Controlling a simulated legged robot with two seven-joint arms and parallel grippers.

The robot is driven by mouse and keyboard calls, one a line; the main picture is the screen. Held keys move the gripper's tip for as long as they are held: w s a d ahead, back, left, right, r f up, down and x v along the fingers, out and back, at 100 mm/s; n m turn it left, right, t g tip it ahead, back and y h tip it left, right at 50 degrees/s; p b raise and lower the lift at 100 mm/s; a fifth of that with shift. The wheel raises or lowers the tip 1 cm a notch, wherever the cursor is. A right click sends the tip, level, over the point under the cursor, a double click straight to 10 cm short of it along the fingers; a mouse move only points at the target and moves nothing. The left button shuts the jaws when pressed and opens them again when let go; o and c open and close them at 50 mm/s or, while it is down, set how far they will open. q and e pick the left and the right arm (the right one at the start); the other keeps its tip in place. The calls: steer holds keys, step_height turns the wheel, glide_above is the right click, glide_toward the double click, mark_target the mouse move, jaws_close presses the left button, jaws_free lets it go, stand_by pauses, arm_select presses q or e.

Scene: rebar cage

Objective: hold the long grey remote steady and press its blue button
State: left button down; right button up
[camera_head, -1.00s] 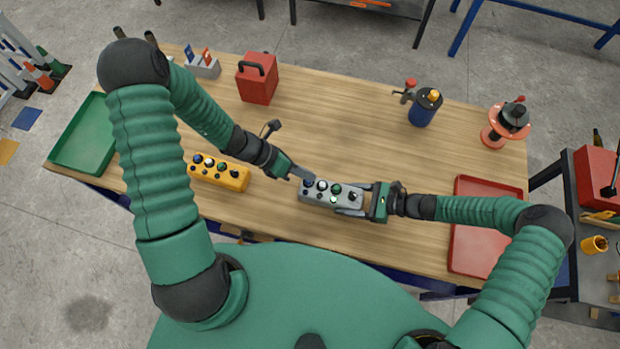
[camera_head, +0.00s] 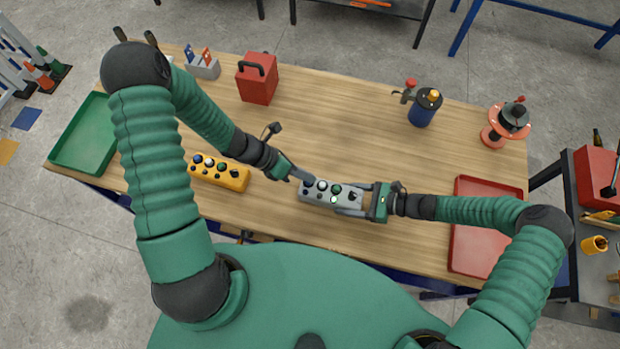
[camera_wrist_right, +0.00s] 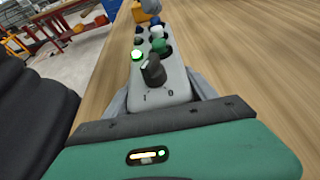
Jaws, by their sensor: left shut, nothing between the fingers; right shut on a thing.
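The long grey remote (camera_head: 318,197) lies on the wooden table in front of me. It carries a black knob (camera_wrist_right: 152,70), a lit pale green button (camera_wrist_right: 137,55), and green and white buttons. My right gripper (camera_head: 350,202) is shut on the remote's right end, its fingers along both sides in the wrist view. My left gripper (camera_head: 309,178) is shut and empty, fingertips at the remote's left end. They cover the place of the blue button in the head view; whether they touch it I cannot tell.
A yellow remote (camera_head: 220,173) lies to the left, near my left gripper. A green tray (camera_head: 84,135) is at far left, a red tray (camera_head: 484,235) at right. A red box (camera_head: 257,82) and a blue canister (camera_head: 423,108) stand behind. The table's middle back is clear.

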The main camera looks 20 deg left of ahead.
arm_select(q)
steer(key=shift+f, duration=0.75)
stand_by(0.4)
steer(key=shift+r, duration=1.3)
steer(key=shift+r, duration=2.55)
arm_select(e)
steer(key=o, duration=2)
steer(key=shift+c, duration=0.2)
